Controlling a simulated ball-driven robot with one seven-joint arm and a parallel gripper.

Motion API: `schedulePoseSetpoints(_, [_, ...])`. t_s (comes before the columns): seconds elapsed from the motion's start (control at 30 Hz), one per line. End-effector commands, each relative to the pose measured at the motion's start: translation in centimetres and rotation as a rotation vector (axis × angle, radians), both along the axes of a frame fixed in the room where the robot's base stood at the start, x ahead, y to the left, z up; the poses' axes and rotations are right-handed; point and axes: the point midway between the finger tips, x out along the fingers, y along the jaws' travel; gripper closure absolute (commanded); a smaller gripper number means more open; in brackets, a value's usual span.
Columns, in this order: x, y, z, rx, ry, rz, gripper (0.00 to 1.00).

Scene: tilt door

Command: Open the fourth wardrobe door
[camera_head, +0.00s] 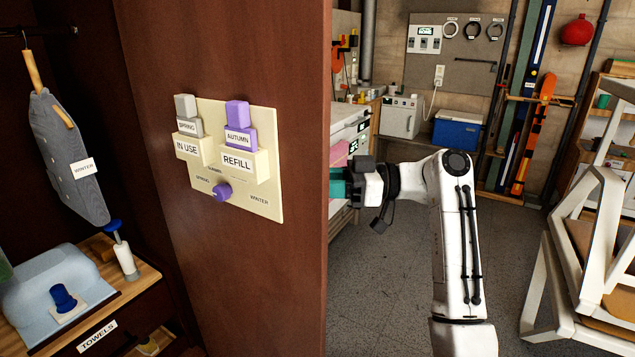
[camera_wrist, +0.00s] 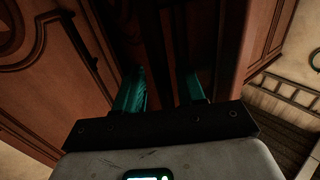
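In the head view a tall dark-red wooden panel (camera_head: 255,60) of the wardrobe stands upright in the middle, its right edge toward my arm. I cannot tell whether it is a door or a partition. My gripper (camera_head: 338,184) is just beyond that edge, its teal fingers partly hidden by it. In the wrist view my gripper (camera_wrist: 165,75) has its fingers apart, with dark wood beyond and between them. A moulded wooden panel (camera_wrist: 50,65) is on the left and another (camera_wrist: 262,40) on the right. Contact with the wood is unclear. No door number is visible.
A cream plate (camera_head: 240,190) with labelled blocks and a purple knob is on the panel. At left, a grey garment (camera_head: 68,155) hangs above a towels shelf (camera_head: 140,285). A white stacked frame (camera_head: 570,260) stands at right. The grey floor (camera_head: 385,280) beside my arm is clear.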

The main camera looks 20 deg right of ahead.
Motion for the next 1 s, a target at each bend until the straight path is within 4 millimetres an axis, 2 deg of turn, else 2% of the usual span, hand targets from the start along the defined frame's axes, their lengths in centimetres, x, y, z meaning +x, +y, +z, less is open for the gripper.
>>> schedulePoseSetpoints(0.23, [-0.5, -1.2, -0.1, 0.0, 0.001, -0.004, 0.61])
schedulePoseSetpoints(0.5, [-2.4, -5.8, -0.1, 0.001, 0.001, -0.004, 0.61])
schedulePoseSetpoints(0.7, [-3.7, -8.5, 0.0, 0.001, 0.0, 0.0, 0.61])
schedulePoseSetpoints(0.83, [-4.2, -9.4, -0.1, 0.0, 0.0, 0.001, 0.61])
schedulePoseSetpoints(1.0, [-4.3, -9.7, -0.1, 0.0, 0.001, 0.002, 0.61])
